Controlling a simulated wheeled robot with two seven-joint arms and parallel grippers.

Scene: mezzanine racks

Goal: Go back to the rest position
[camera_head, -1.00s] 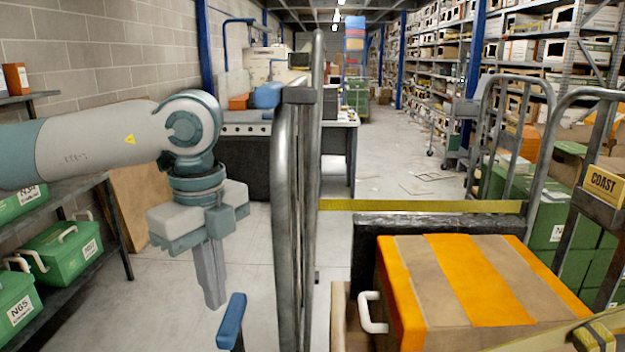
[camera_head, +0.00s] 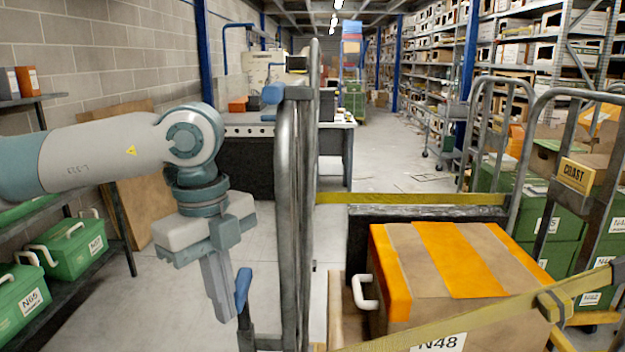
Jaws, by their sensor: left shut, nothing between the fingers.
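My left gripper (camera_head: 221,305) hangs pointing down at the left of the picture, beside the metal upright of a cart (camera_head: 290,200). Its fingers are together with nothing visible between them. A blue handle (camera_head: 243,290) stands close to the right of the fingertips; I cannot tell whether they touch. My right gripper is not in the view.
Green cases (camera_head: 75,245) lie on a left shelf. Another cart with a COAST sign (camera_head: 576,175) stands right. The aisle floor (camera_head: 400,155) ahead looks mostly open.

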